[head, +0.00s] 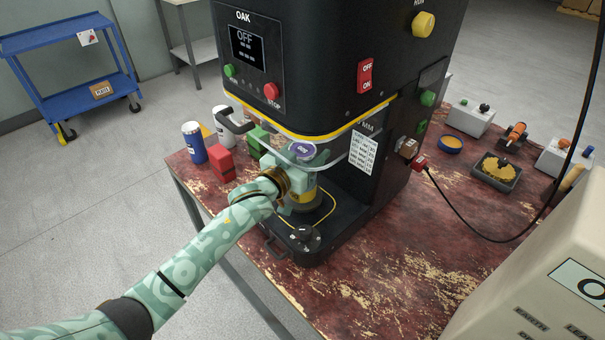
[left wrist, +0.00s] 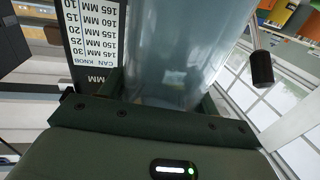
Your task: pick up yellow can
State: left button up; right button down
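My left gripper (head: 293,182) is at the lower front of the black seamer (head: 345,60), around an upright can with yellow showing low on its side (head: 304,194). A purple disc (head: 302,149) shows above it, and my fingers and a clear curved guard hide much of the can. In the left wrist view a grey-blue, glassy cylinder (left wrist: 168,50) fills the space between the fingers, with little gap at either side. I cannot tell whether the fingers press on it. My right gripper is in neither view.
A blue can (head: 193,143), a red tin (head: 221,163) and a green tin (head: 257,142) stand left of the seamer on the worn red table (head: 375,290). A black handle (head: 235,122) sticks out nearby. A red-plugged cable (head: 455,205) hangs right. A beige machine (head: 540,270) stands front right.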

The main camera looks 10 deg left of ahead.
pick_arm(q)
jog(key=c, duration=1)
jog(key=shift+r, duration=0.2)
